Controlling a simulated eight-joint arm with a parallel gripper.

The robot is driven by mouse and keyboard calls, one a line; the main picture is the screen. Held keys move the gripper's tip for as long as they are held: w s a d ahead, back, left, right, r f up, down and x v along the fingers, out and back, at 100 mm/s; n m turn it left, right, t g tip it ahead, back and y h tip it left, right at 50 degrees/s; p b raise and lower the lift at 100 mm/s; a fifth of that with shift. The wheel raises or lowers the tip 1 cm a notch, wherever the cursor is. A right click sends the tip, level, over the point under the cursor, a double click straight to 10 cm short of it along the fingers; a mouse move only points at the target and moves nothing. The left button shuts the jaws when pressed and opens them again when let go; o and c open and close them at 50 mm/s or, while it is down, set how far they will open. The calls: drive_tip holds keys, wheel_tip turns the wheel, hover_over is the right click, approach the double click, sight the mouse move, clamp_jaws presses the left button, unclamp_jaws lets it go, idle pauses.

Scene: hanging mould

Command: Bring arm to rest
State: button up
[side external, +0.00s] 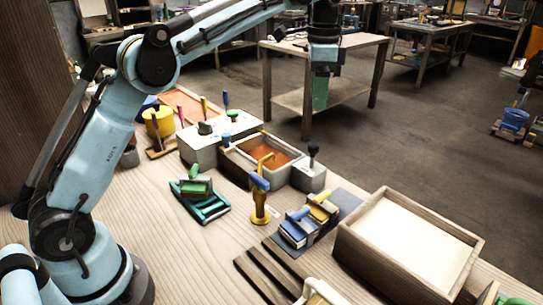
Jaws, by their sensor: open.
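My gripper (320,92) hangs pointing down at the top centre of the side external view. It is open, with a greenish part at its lower end. It is high above the bench, apart from everything on it, and in the picture it overlaps a wooden table in the background. The arm reaches across from the left to hold it there. The gap between the fingers is too small to make out.
The wooden workbench (190,250) holds a mould box with orange-brown filling (240,172), a yellow stand with blue handle (260,205), a green rack (200,205), blue and yellow blocks (308,222) and a wooden tray (385,268). Slats lie at the front.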

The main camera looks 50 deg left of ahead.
idle(0.3)
drive_tip(key=s+n+t, duration=0.4)
drive_tip(key=s+n, duration=0.1)
drive_tip(key=s, duration=0.5)
drive_tip(key=s+a+f+n+t, duration=0.1)
drive_tip(key=s+f+n+t, duration=0.2)
drive_tip(key=s+f, duration=0.7)
drive_tip(key=shift+s+a+n, duration=0.25)
drive_tip(key=shift+s+n, duration=0.25)
drive_tip(key=shift+s, duration=0.55)
